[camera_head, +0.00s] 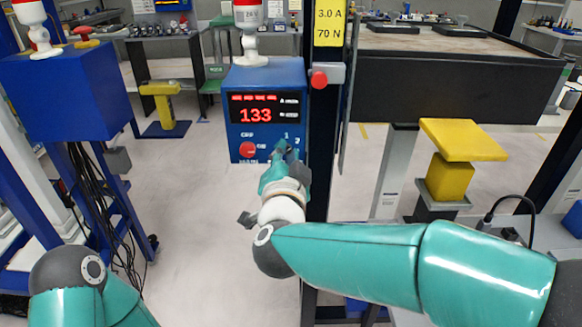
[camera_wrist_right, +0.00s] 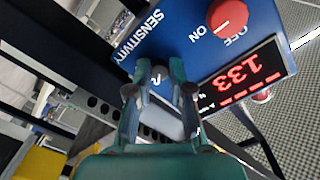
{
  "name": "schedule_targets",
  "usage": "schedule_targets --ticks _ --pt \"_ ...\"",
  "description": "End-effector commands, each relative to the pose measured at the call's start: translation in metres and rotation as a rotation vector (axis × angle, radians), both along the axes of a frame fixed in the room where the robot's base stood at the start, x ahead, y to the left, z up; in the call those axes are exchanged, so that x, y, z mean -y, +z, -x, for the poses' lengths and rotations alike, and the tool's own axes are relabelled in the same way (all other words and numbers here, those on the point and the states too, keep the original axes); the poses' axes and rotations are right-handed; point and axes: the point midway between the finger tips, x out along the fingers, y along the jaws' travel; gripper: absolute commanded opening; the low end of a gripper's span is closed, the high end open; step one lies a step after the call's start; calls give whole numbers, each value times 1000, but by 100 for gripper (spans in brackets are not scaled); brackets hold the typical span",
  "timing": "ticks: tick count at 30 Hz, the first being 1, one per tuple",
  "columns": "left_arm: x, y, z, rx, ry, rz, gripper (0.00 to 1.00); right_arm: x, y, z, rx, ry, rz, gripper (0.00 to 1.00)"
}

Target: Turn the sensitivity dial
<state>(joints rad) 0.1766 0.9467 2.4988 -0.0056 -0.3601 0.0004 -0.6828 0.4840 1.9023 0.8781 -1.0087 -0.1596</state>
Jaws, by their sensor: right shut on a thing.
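The blue control box (camera_head: 265,75) stands in the middle of the head view, its red display (camera_head: 256,115) reading 133. My right gripper (camera_head: 286,150) is at the lower right of its front face, beside the small numbers. In the wrist view my right gripper's fingertips (camera_wrist_right: 162,82) are close together at the panel, below the SENSITIVITY label (camera_wrist_right: 139,38). They are shut on the sensitivity dial, which the fingers largely hide; its exact setting cannot be read. Of my left arm only a link shows at the lower left; its gripper is out of view.
A red ON/OFF knob (camera_head: 248,149) sits left of my right gripper on the same panel; it also shows in the wrist view (camera_wrist_right: 228,14). A dark post (camera_head: 323,140) stands right of the box. A yellow block (camera_head: 450,178) and a blue box (camera_head: 65,90) stand farther to the sides.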

Motion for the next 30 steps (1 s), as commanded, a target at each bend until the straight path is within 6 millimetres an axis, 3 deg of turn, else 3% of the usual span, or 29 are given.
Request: schedule_targets --ticks 6,24,25,29,30 --pt "0 -13 0 0 0 0 40 2 -1 -1 1 -6 -102 0" --pt "0 -16 0 0 0 0 40 3 1 -1 1 -7 -146 0" --pt "0 -16 0 0 0 0 40 3 1 -1 1 -7 -146 23" --pt "0 -16 0 0 0 0 40 3 0 -1 0 -7 -146 45" --pt "0 -16 0 0 0 0 40 3 0 -1 1 -6 -145 45"
